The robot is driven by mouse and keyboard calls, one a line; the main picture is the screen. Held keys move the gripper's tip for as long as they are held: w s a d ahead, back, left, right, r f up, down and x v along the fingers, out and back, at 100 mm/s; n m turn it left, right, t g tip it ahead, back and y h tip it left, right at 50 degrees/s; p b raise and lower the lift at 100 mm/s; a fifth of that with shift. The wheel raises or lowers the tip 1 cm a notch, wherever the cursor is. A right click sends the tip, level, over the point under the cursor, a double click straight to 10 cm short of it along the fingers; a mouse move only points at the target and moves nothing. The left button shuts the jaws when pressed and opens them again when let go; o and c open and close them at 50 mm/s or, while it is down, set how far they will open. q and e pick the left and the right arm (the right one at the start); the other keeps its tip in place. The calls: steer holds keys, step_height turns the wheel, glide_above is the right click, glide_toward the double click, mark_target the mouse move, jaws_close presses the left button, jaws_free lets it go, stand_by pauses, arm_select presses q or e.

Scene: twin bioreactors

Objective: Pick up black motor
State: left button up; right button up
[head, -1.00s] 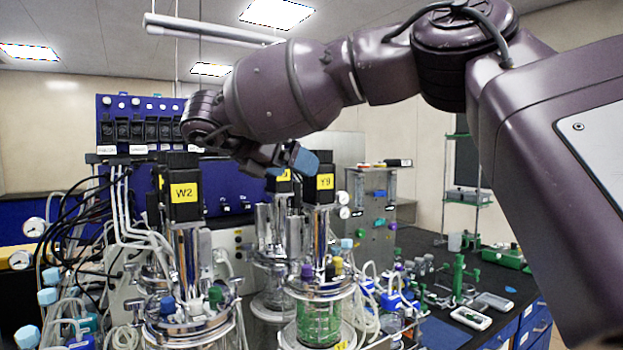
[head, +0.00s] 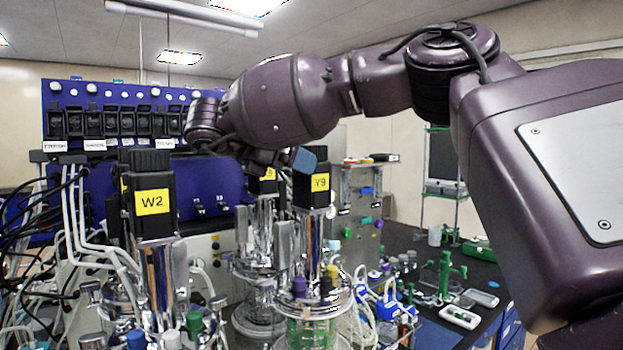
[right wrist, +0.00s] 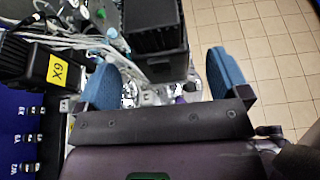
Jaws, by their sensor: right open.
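Several black motors with yellow labels stand upright on the glass vessels in the head view. The motor W2 (head: 150,205) is nearest, at left. The motor Y9 (head: 312,188) is right of it, and another motor (head: 268,180) is partly hidden behind my gripper. My right gripper (head: 288,160) is open at the top of Y9, with one blue finger in front of it. In the right wrist view, a black motor (right wrist: 155,38) lies between and just beyond the spread fingers (right wrist: 162,80); its label is hidden. A second labelled motor (right wrist: 28,62) is outside the left finger. My left gripper is not in view.
A blue panel (head: 90,105) with black modules stands behind the motors. Tubes and cables crowd the left side. The steel vessel heads (head: 315,300) carry coloured caps. A dark bench (head: 410,240) with small green and white items extends right.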

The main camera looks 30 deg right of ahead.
mark_target(312, 194)
steer(key=shift+p+x, duration=1)
steer(key=shift+x, duration=1.6)
steer(key=shift+a+f, duration=0.1)
steer(key=c, duration=1.6)
steer(key=shift+c, duration=0.3)
